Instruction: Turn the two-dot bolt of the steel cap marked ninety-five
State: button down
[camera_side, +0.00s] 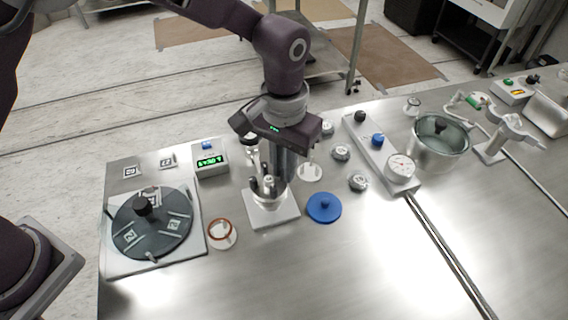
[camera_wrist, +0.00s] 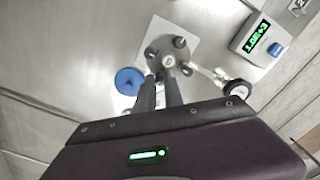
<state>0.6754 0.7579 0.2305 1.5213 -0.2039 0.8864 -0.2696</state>
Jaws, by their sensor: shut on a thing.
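A steel cap (camera_wrist: 166,52) with a small round label and several dark bolts sits on a white square base plate (camera_wrist: 183,36). The cap also shows in the side view (camera_side: 268,184), partly behind my fingers. Its number and the dots on its bolts are too small to read. My gripper (camera_wrist: 161,80) is over the cap's near edge in the wrist view, fingers pointing at it. In the side view my gripper (camera_side: 272,172) comes down from above onto the cap. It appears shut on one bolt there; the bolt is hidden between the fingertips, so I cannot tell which.
A blue lid (camera_side: 323,207) lies right of the base plate. A dark round plate (camera_side: 152,222) and a copper-coloured ring (camera_side: 222,233) are left. A green-lit readout box (camera_side: 211,161) stands behind. Several small metal parts (camera_side: 341,153) and a gauge bar (camera_side: 400,167) are right. The front table is clear.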

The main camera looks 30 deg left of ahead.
dwell(0.4)
jog(key=c, duration=1.4)
grip_release()
jog(key=shift+c, duration=0.2)
